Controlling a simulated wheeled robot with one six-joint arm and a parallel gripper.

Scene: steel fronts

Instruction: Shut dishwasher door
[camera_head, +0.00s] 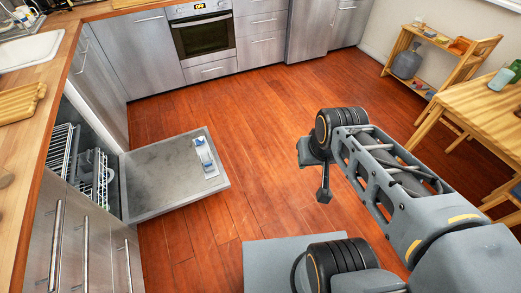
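The dishwasher door (160,178) is folded down and lies open, roughly level, out over the wooden floor at the left. A small white and blue piece (205,157) sits on its inner face. The dishwasher's inside, with white dish racks (85,165), shows under the counter to the left of the door. My gripper (323,192) hangs over the floor to the right of the door, apart from it. It is small and dark here, and its fingers cannot be told apart. Nothing is seen in it.
Bare wooden floor (245,130) lies between the door and my arm. The oven (203,35) and steel cupboard fronts stand at the back. A wooden counter with a sink (28,52) runs along the left. A wooden table (485,105) and shelf (440,65) stand at the right.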

